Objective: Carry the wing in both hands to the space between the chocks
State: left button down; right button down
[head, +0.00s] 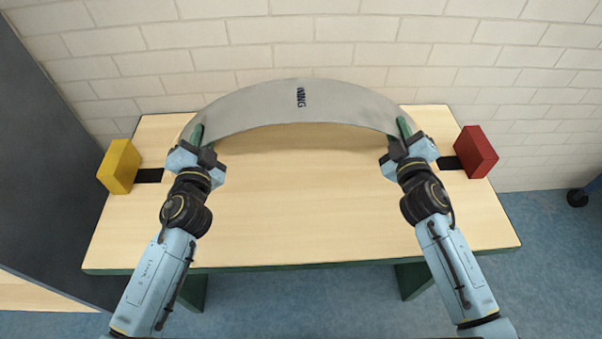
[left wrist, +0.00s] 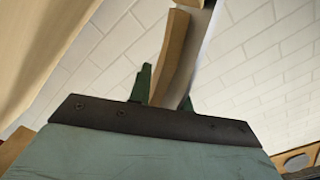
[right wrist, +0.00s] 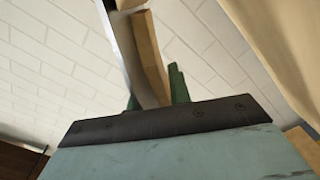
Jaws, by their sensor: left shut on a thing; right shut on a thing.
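The wing (head: 265,108) is a grey curved panel lettered "WING", arched across the middle of the head view toward the wall. My left gripper (head: 198,135) is shut on its left end, and my right gripper (head: 404,130) is shut on its right end. The wing's end also shows between the fingers in the left wrist view (left wrist: 173,58) and in the right wrist view (right wrist: 148,58). The yellow chock (head: 120,167) is at the table's left edge, and the red chock (head: 476,152) is at its right edge. The wing and both grippers lie between the chocks in the picture.
The wooden table (head: 300,225) has a wide bare top. A black strip (head: 149,175) lies beside the yellow chock and another (head: 447,163) beside the red one. A white brick wall (head: 300,50) stands behind. A dark grey panel (head: 45,170) stands at the left.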

dwell(0.6)
